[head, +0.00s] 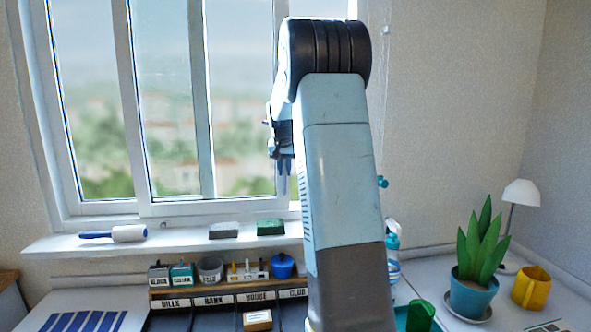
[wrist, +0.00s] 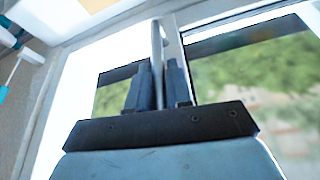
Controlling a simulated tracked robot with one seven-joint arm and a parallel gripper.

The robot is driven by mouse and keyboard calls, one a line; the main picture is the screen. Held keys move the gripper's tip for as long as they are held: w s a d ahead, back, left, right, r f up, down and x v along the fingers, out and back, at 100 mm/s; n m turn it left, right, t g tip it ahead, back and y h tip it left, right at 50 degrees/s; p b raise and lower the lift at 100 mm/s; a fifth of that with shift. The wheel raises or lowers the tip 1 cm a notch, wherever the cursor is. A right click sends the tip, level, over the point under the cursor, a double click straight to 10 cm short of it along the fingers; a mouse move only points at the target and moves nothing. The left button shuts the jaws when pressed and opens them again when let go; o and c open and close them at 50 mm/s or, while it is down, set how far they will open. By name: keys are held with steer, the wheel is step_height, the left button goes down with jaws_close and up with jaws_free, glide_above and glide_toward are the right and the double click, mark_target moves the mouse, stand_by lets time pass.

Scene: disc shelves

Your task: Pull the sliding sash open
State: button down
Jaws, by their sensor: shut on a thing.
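The window's white-framed sliding sash (head: 220,208) stands upright behind my arm in the head view. Its right part is hidden by my arm, so I cannot tell how far it is open. In the wrist view a pale upright handle bar (wrist: 157,50) stands in front of a white stile (wrist: 175,48). My gripper (wrist: 160,82) is shut on this bar, with one dark finger on each side. In the head view my gripper (head: 284,172) points down in front of the right part of the window, and the bar is hidden there.
The sill (head: 180,240) below holds a lint roller (head: 115,233), a grey block (head: 224,230) and a green sponge (head: 270,227). Labelled compartments and small pots stand below it. A potted plant (head: 482,250), yellow mug (head: 531,288) and lamp (head: 520,193) stand at right.

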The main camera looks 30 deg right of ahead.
mark_target(258, 169)
steer(key=w+a, duration=0.1)
steer(key=a, duration=0.1)
steer(key=w+a, duration=0.1)
steer(key=a, duration=0.2)
steer(key=w+a, duration=0.1)
steer(key=a, duration=0.2)
steer(key=shift+w+a+f, duration=0.1)
steer(key=shift+w+a, duration=0.15)
steer(key=shift+w, duration=0.05)
steer(key=c, duration=1.1)
jaws_free()
steer(key=shift+s, duration=0.15)
steer(key=v, duration=1.4)
steer(key=shift+f, duration=0.1)
